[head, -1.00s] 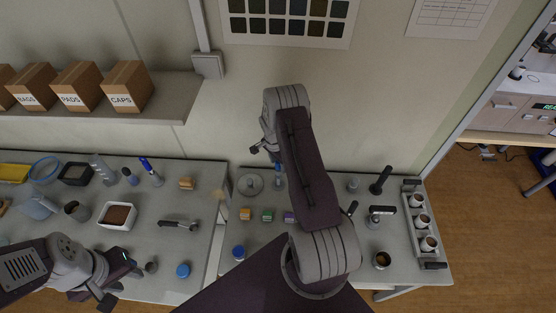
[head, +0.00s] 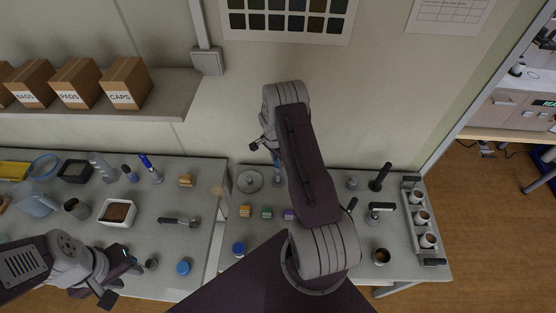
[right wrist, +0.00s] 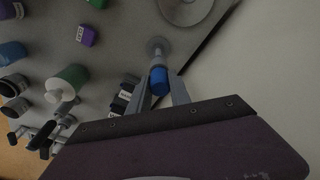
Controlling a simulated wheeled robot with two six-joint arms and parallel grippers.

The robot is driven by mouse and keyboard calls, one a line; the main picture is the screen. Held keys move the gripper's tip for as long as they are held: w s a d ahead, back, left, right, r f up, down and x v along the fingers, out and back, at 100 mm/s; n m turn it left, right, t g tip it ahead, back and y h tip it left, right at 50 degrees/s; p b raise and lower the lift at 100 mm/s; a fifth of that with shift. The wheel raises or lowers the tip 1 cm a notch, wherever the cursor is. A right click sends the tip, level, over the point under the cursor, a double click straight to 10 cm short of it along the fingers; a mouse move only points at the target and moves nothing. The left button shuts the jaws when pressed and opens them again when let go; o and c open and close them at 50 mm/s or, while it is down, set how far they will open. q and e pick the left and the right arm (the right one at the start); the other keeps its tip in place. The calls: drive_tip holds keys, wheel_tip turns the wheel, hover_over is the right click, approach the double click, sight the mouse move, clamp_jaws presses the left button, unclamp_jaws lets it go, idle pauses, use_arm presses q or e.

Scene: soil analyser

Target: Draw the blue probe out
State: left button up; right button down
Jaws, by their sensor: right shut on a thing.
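The blue probe (right wrist: 159,80) has a blue grip and a pale metal shaft. In the right wrist view its grip is between the two fingers of my right gripper (right wrist: 158,92), which is shut on it. The shaft runs toward a round grey base (right wrist: 158,46); I cannot tell whether the tip is still inside. In the head view the probe (head: 276,158) stands over the right bench near the wall, partly hidden by my right arm. My left gripper (head: 121,283) is open and empty over the front of the left bench.
A grey disc (head: 250,181) lies left of the probe. Orange, green and purple blocks (head: 267,212) stand in front. A rack of cups (head: 409,205) and a black-handled tool (head: 380,176) are to the right. The wall is close behind.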

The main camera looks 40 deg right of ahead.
drive_tip(key=shift+r, duration=0.6)
idle(1.1)
wheel_tip(320, 180, up, 16)
drive_tip(key=p, duration=0.9)
drive_tip(key=shift+f+p, duration=0.2)
drive_tip(key=shift+p, duration=0.2)
idle(0.8)
